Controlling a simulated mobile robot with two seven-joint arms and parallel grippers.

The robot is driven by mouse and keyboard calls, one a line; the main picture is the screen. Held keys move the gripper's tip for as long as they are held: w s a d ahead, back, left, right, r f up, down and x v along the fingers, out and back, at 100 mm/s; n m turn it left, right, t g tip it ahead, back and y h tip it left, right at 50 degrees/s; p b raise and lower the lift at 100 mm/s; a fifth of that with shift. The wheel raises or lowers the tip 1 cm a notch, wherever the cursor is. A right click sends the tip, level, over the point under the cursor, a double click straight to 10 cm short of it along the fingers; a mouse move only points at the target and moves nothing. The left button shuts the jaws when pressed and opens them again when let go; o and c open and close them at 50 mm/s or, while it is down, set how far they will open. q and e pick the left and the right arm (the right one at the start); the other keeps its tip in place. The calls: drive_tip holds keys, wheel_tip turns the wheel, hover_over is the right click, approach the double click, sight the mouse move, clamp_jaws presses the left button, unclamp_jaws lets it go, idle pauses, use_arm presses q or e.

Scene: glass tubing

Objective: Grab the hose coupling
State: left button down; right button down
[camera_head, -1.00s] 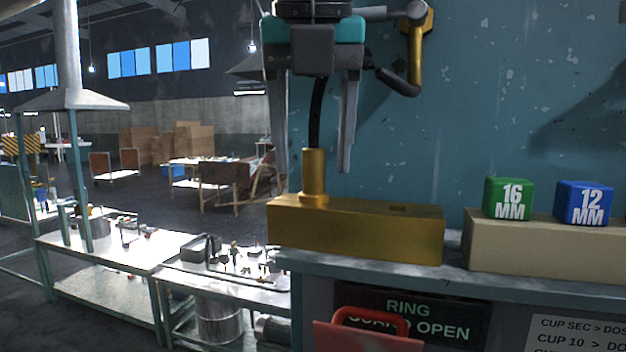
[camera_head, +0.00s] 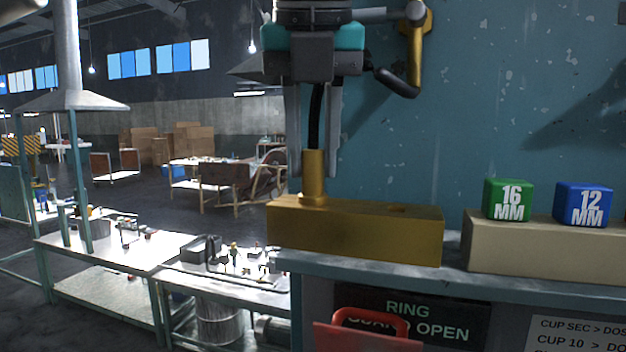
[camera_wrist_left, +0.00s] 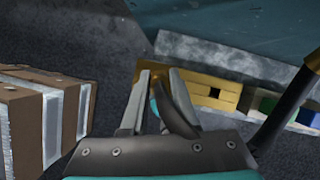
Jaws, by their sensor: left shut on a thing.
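The hose coupling (camera_head: 314,178) is a brass cylinder standing upright on a long brass block (camera_head: 355,230). A black hose (camera_head: 316,115) rises from its top between my fingers. My left gripper (camera_head: 313,168) points straight down, with one finger on each side of the coupling's upper part, and is shut on it. In the left wrist view my two fingers (camera_wrist_left: 158,78) reach toward the brass block (camera_wrist_left: 212,90), and they partly hide what lies between them. My right gripper is not in view.
A green 16 MM cube (camera_head: 508,199) and a blue 12 MM cube (camera_head: 583,204) sit on a beige block (camera_head: 545,248) to the right. A teal wall (camera_head: 480,100) stands behind. A red handle (camera_head: 370,320) is below the bench edge. Open floor and workbenches lie at left.

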use_arm(q)
drive_tip(key=shift+r, duration=0.1)
idle(0.3)
drive_tip(key=shift+r, duration=0.85)
wheel_tip(320, 180, up, 8)
drive_tip(key=p, duration=0.3)
